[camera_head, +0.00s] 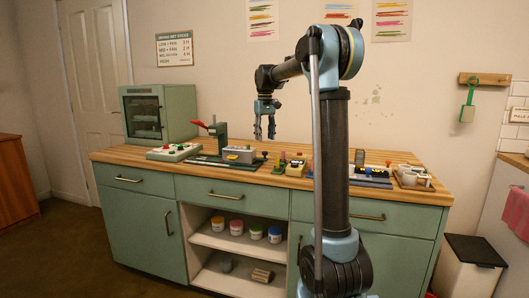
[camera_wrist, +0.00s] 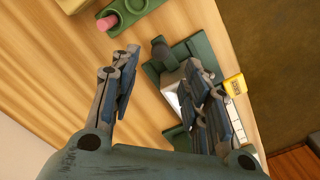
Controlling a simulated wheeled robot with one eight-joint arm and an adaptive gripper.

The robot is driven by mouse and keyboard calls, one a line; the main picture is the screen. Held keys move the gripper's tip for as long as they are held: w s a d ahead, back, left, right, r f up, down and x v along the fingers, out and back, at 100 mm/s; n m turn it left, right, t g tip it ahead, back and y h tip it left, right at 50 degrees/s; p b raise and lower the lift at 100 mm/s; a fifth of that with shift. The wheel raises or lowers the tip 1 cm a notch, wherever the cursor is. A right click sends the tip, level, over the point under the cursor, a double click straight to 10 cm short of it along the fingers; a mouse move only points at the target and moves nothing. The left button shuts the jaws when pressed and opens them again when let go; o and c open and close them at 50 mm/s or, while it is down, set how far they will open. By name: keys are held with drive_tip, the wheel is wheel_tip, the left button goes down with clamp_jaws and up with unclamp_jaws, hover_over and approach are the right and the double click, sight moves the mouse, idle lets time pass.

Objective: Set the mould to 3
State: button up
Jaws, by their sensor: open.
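The device that looks like the mould is a grey metal block (camera_head: 238,153) on a dark green base, on the worktop left of centre. A yellow tag or slider sits at its front. In the wrist view, its silver block (camera_wrist: 172,92) is partly hidden behind my right finger. The yellow piece (camera_wrist: 235,86) and a white marked strip (camera_wrist: 238,122) show beside that finger. The marks are too small to read. My gripper (camera_head: 265,137) is open and empty, pointing down above the worktop near the block's right end. In the wrist view, my gripper (camera_wrist: 165,68) has its fingers wide apart.
A red-handled press (camera_head: 217,131) stands left of the block, with a button panel (camera_head: 173,152) beyond it. A green cabinet oven (camera_head: 158,112) is at the back left. A green tray with a pink peg (camera_wrist: 110,21) lies to the right. Other small devices (camera_head: 370,175) are farther right.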

drive_tip(key=shift+f, duration=3.55)
clamp_jaws()
